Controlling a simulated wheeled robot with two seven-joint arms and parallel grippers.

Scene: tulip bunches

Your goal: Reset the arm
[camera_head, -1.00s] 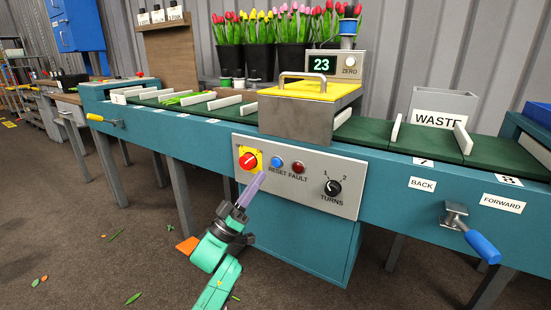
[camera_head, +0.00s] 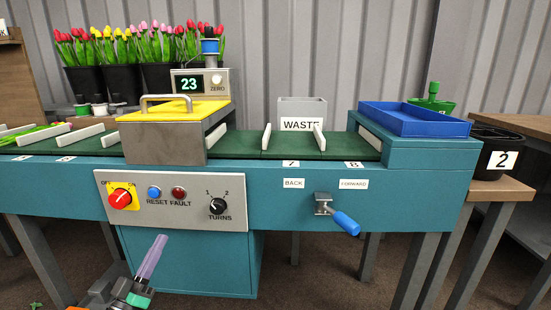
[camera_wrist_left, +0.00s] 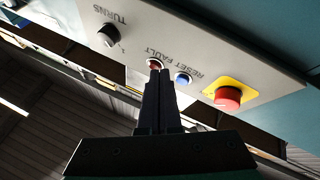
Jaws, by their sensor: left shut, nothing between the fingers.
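My left gripper (camera_head: 160,240) is low in the head view, below the front control panel (camera_head: 232,190) of the teal conveyor machine. Its purple fingers point up and are shut and empty. In the left wrist view the shut dark fingers (camera_wrist_left: 160,76) point toward the panel, with their tips over the edge of the red fault lamp (camera_wrist_left: 154,64). The blue reset button (camera_wrist_left: 182,79) and the red rotary switch on yellow (camera_wrist_left: 228,97) are to their right. The head view shows the reset button (camera_head: 154,192) too. My right gripper is not in view.
A crank with a blue handle (camera_head: 346,222) sticks out right of the panel. The yellow-lidded box (camera_head: 172,112) sits on the green belt. A display reads 23 (camera_head: 189,84). A blue tray (camera_head: 412,119) is at the right end. Tulip buckets (camera_head: 118,83) stand behind.

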